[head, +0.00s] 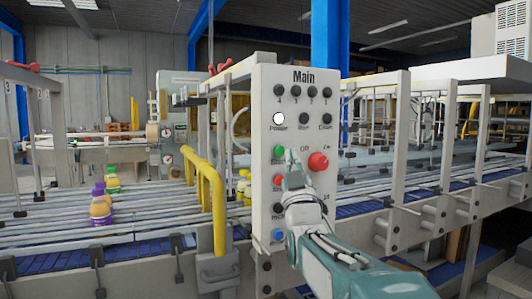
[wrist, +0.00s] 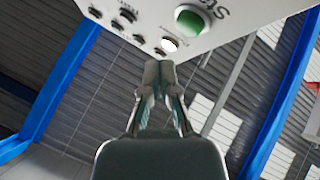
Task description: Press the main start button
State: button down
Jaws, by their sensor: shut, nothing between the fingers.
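The grey control panel (head: 298,85) marked "Main" stands upright in the middle of the head view. Its green button (head: 279,151) is at the left of the panel, just below the lit white Power lamp (head: 278,118). In the wrist view the green button (wrist: 192,20), with a partly cut-off label beginning "St", is at the top. My gripper (head: 292,156) is shut and empty in front of the panel, just right of the green button in the head view. In the wrist view my fingertips (wrist: 159,68) appear below the button, apart from it in the picture.
A large red knob (head: 318,161) is close to the right of my fingertips. A red button (head: 278,181) and a blue one (head: 277,235) are below the green one. A yellow guard rail (head: 216,195) stands left of the panel. Bottles (head: 100,208) stand on the conveyor.

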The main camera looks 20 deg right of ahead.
aim_at(279, 151)
jog(key=shift+w, duration=1.1)
jog(key=shift+w, duration=0.1)
dwell(0.5)
jog(key=shift+w+r, duration=0.1)
jog(key=shift+w, duration=0.1)
